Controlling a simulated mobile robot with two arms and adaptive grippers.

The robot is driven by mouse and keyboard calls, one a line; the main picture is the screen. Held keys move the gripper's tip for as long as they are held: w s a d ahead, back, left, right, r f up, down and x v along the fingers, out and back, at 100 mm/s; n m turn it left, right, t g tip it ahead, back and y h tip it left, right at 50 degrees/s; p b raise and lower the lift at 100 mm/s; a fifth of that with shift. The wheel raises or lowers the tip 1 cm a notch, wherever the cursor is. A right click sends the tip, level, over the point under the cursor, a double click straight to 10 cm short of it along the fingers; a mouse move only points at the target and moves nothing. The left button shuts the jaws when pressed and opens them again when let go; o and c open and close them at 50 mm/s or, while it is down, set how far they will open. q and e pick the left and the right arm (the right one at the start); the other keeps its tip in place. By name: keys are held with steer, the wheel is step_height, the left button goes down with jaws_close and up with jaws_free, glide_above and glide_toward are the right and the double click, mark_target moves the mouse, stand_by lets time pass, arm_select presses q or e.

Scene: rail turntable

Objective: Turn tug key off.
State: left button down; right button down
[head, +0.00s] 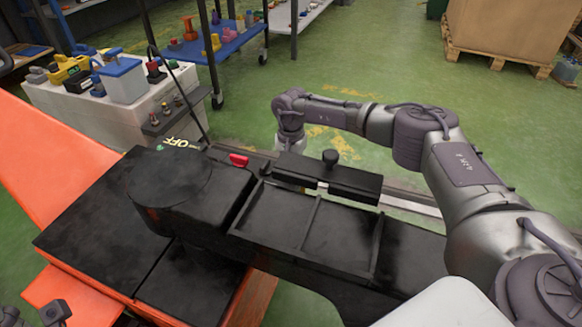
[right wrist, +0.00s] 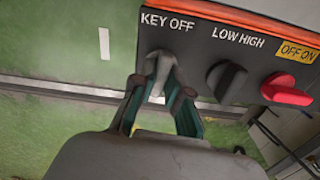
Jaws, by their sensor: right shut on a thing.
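The tug key (right wrist: 158,72) is a grey key under the "KEY OFF" label on a dark panel (right wrist: 195,50) in the right wrist view. It stands roughly upright in the picture, leaning slightly. My right gripper (right wrist: 160,98) has its two fingers on either side of the key and is shut on it. In the head view my right arm reaches in from the right to the far side of the black tug body (head: 195,220), and its fingers are hidden. My left gripper (head: 32,314) shows only at the bottom left corner, its fingertips apart and empty.
Right of the key are a black "LOW HIGH" knob (right wrist: 226,80) and a red knob (right wrist: 287,90) labelled "OFF ON". A white bench (head: 125,105) with batteries, a blue cart (head: 225,42) and a crate on a pallet (head: 510,25) stand beyond open green floor.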

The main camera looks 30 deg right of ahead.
steer(key=shift+a+n, duration=0.1)
steer(key=shift+n, duration=0.5)
steer(key=c, duration=1.2)
jaws_free()
steer(key=shift+o, duration=0.2)
steer(key=shift+r, duration=0.1)
step_height(320, 180, up, 12)
